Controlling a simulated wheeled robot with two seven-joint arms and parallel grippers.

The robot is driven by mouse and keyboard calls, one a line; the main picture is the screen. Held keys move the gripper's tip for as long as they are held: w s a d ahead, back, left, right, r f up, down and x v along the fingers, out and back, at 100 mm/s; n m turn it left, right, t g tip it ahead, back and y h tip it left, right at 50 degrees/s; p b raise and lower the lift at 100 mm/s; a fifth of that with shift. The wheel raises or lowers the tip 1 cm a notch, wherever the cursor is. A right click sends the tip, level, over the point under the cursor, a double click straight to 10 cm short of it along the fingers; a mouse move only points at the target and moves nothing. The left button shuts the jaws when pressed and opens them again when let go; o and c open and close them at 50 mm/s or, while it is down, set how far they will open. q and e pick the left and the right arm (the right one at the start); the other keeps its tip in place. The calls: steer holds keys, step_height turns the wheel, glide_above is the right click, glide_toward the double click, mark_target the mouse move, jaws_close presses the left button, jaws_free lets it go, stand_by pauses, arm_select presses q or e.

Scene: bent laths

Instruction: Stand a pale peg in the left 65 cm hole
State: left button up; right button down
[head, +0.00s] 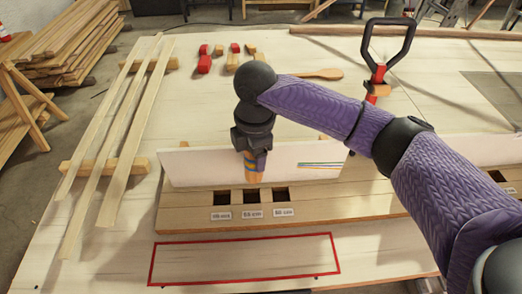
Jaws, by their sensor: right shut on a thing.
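My right gripper (256,160) points straight down above the wooden block with holes (330,200). It is shut on a peg (253,179), whose short pale end shows below the fingers. The peg looks upright and is over the middle of three dark square holes; I cannot tell whether its tip is in the hole. The left hole (222,198) and right hole (281,195) of this group look empty. Small labels sit below the holes, too small to read surely. My left gripper is out of view.
A pale upright board (200,168) stands behind the holes. Three long laths (136,130) lie across wooden supports at left. Red-ended blocks (204,63) and a black-handled tool (385,55) are at the back. A red-outlined area (245,260) in front is clear.

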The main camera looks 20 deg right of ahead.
mark_target(250, 175)
steer(key=n+p, duration=0.1)
steer(key=n, duration=0.2)
steer(key=w+n+p, duration=0.1)
steer(key=n, duration=0.1)
steer(key=n+p, duration=0.1)
steer(key=n, duration=0.2)
steer(key=shift+w+a+r+n, duration=0.15)
steer(key=shift+w+a+n, duration=0.05)
steer(key=shift+a+n, duration=0.15)
steer(key=shift+w+f+n+p, duration=0.1)
steer(key=shift+f+n+p, duration=0.05)
steer(key=shift+n, duration=0.5)
steer(key=shift+f+n+p, duration=0.1)
steer(key=shift+n+p, duration=0.05)
steer(key=shift+n, duration=0.45)
steer(key=shift+f, duration=0.15)
step_height(250, 175, down, 7)
steer(key=b, duration=0.8)
steer(key=shift+f, duration=0.7)
steer(key=shift+f+b, duration=0.3)
steer(key=shift+f, duration=0.1)
steer(key=shift+f, duration=0.2)
